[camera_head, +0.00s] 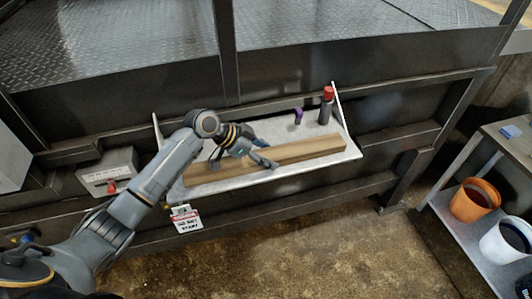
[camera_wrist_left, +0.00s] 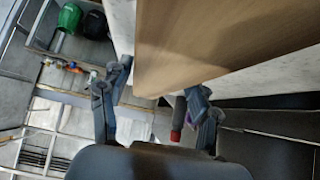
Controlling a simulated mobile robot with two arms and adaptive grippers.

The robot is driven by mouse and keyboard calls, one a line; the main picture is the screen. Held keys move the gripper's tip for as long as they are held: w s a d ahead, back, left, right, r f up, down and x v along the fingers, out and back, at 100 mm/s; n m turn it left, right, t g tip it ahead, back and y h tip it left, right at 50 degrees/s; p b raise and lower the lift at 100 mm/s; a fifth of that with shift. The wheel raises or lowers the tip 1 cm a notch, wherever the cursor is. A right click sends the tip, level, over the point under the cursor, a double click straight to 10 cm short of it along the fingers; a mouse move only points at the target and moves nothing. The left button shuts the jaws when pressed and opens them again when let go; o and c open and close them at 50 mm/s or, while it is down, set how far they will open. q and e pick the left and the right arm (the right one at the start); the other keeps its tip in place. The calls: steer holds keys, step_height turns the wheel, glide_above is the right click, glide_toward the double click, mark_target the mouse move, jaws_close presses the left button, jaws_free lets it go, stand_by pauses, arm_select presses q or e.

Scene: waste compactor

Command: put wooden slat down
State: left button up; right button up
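The wooden slat (camera_head: 310,148) is a long brown bar lying lengthwise along the pale shelf (camera_head: 233,184) on the machine's side. It seems to rest on the shelf. My left gripper (camera_head: 240,160) is over the left half of the slat, and its fingers partly hide it. In the left wrist view the fingers of my left gripper (camera_wrist_left: 155,95) are spread apart. The slat (camera_wrist_left: 220,40) looms large there, its near end reaching toward the gap between them, with space beside the left finger. Whether the other finger touches it, I cannot tell. My right gripper is not seen.
A dark bottle with a red cap (camera_head: 326,106) and a small purple object (camera_head: 298,117) stand behind the slat. A grey box with a red knob (camera_head: 108,176) is left of the shelf. A side rack holds an orange bucket (camera_head: 473,201) and a white bucket (camera_head: 505,243).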

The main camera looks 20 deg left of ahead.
arm_select(q)
steer(key=shift+o, duration=0.6)
steer(key=shift+a+r, duration=0.1)
steer(key=b+v, duration=0.4)
steer(key=v, duration=0.6)
steer(key=shift+s+a, duration=0.15)
steer(key=shift+a, duration=0.05)
steer(key=shift+b+v, duration=0.3)
steer(key=shift+v, duration=0.5)
steer(key=shift+d, duration=0.2)
